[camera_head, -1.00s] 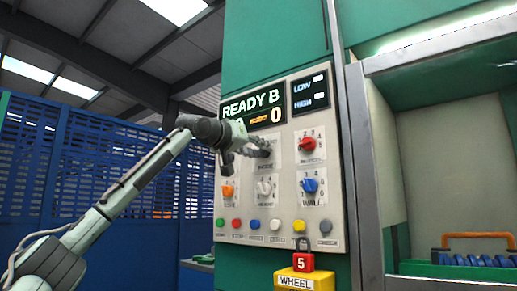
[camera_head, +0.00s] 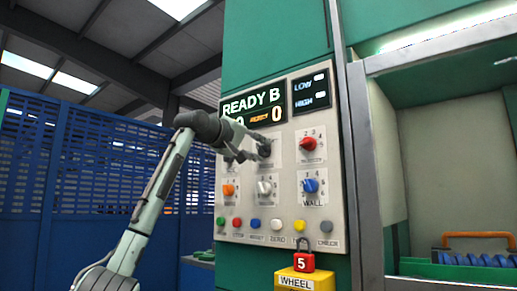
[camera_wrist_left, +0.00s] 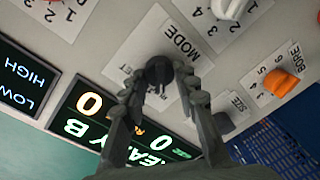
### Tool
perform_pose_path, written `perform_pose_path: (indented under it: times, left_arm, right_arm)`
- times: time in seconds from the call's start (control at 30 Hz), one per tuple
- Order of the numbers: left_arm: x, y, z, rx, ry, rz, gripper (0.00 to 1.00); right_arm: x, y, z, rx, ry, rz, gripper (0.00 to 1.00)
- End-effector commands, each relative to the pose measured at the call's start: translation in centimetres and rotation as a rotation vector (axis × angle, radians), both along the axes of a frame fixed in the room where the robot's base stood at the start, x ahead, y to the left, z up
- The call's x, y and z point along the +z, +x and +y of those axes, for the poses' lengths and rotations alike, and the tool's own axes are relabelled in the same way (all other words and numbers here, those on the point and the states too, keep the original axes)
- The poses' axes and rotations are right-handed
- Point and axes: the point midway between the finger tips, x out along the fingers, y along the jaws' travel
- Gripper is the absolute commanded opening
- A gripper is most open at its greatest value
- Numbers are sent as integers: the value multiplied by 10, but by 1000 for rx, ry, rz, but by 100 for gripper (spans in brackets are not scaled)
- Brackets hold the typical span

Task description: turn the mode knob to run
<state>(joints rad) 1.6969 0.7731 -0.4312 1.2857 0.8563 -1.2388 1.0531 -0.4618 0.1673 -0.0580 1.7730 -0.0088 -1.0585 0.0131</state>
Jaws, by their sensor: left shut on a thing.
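The black mode knob (camera_head: 265,149) sits on the pale control panel (camera_head: 288,118), below the lit display (camera_head: 253,110) that reads "READY B". In the left wrist view the knob (camera_wrist_left: 158,71) is in front of a white plate marked "MODE" (camera_wrist_left: 178,40). My left gripper (camera_wrist_left: 160,80) is shut on the knob, with a finger on each side of it. In the head view the gripper (camera_head: 254,153) reaches the knob from the left and partly covers its plate. The knob's pointer and the plate's position words cannot be read. My right gripper is not in view.
Close around are a red knob (camera_head: 308,144), a blue knob (camera_head: 310,185), a white knob (camera_head: 264,188) and an orange knob (camera_head: 229,190). Several buttons line the panel's bottom, above a red padlock (camera_head: 303,261). A blue mesh fence (camera_head: 80,165) stands at left.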

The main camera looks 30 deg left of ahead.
Motion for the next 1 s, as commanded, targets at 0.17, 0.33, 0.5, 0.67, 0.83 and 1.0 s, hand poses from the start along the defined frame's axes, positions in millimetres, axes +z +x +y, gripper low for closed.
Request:
perform_pose_path:
  times: [0.17, 0.33, 0.5, 0.67, 0.83, 1.0]
  left_arm:
    - [-1, 0, 1, 1, -43, 5, 0]
    - [-1, 0, 1, 1, -56, 6, 0]
    - [-1, 0, 1, 1, -58, 6, 0]
    - [-1, 0, 1, 1, -57, 6, 0]
    - [0, 0, 1, 1, -57, 5, 50]
    - [0, 0, 0, 1, -56, 5, 50]
  right_arm:
    - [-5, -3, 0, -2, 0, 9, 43]
    - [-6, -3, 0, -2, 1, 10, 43]
    - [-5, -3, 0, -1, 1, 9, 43]
    - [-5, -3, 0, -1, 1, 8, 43]
    - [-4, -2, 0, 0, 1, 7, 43]
    - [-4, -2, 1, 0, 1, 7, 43]
